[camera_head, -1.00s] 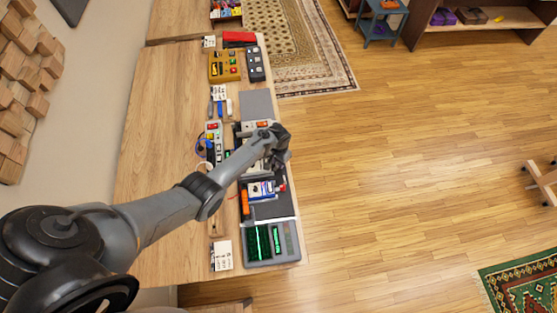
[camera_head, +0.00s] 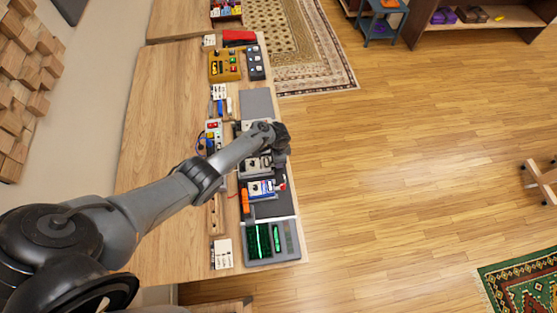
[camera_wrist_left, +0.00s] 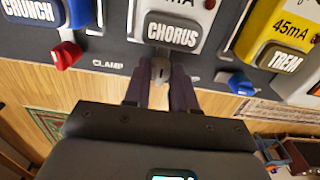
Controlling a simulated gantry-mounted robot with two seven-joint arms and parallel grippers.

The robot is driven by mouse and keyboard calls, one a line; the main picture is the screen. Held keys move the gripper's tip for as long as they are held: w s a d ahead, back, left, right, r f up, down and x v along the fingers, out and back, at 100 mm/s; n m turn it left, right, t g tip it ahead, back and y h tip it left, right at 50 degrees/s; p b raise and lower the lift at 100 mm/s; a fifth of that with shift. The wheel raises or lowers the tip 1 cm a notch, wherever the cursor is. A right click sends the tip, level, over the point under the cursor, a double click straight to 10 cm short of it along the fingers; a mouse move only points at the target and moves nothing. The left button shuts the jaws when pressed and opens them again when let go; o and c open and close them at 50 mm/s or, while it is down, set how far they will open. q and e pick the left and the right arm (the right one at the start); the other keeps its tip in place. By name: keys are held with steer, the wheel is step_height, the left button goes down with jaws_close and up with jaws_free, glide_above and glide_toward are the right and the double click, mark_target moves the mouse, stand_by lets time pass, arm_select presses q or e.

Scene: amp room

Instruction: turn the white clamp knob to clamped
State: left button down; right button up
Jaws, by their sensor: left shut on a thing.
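The white clamp knob (camera_wrist_left: 160,70) is a small pale grey-white knob at the front edge of a dark board, just below the white CHORUS pedal (camera_wrist_left: 174,30) in the left wrist view. My left gripper (camera_wrist_left: 159,78) is shut on it, one dark finger on each side. The fingers hide the knob's sides. The word CLAMP is printed on the board to the left of the fingers. In the head view my left gripper (camera_head: 282,143) is at the board's right edge, and the knob is hidden there. My right gripper is not in view.
A red knob (camera_wrist_left: 67,54) is left of the fingers below the CRUNCH pedal (camera_wrist_left: 40,12). A blue knob (camera_wrist_left: 240,83) is to the right, below the yellow TREM pedal (camera_wrist_left: 283,45). A green-screened device (camera_head: 262,243) stands at the bench's near end. Open floor lies right of the bench.

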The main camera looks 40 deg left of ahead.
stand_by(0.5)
arm_select(q)
steer(key=c, duration=1.2)
jaws_free()
steer(key=shift+r+p, duration=0.3)
steer(key=shift+r, duration=0.25)
step_height(320, 180, up, 10)
steer(key=p, duration=0.3)
steer(key=shift+f+p, duration=0.15)
steer(key=shift+p, duration=0.15)
